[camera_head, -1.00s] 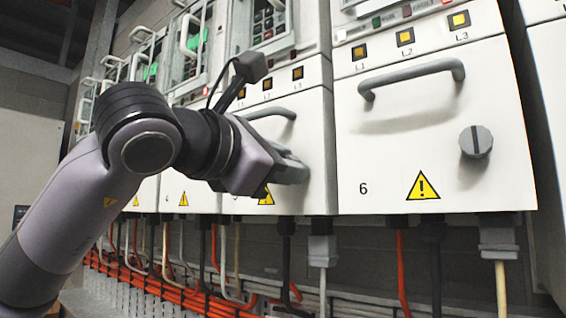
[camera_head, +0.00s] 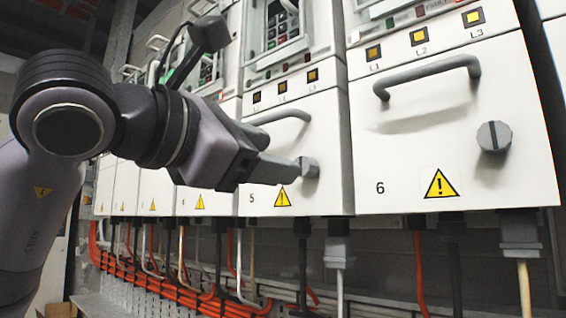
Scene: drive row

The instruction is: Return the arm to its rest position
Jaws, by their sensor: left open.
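My left arm comes in from the left. Its left gripper (camera_head: 284,167) is in front of the panel of drive unit 5 (camera_head: 330,120), by that panel's grey rotary knob (camera_head: 309,167). The fingers are open and seen from the side. The fingertips overlap the knob's left edge in the picture; I cannot tell whether they touch it. My right gripper is not in view.
Drive unit 6 (camera_head: 410,160) stands to the right with a grey handle (camera_head: 428,76) and a knob (camera_head: 494,137). Unit 5 has a handle (camera_head: 282,117) just above my gripper. Orange cables (camera_head: 175,292) run below the row. Open space lies in front of the cabinets.

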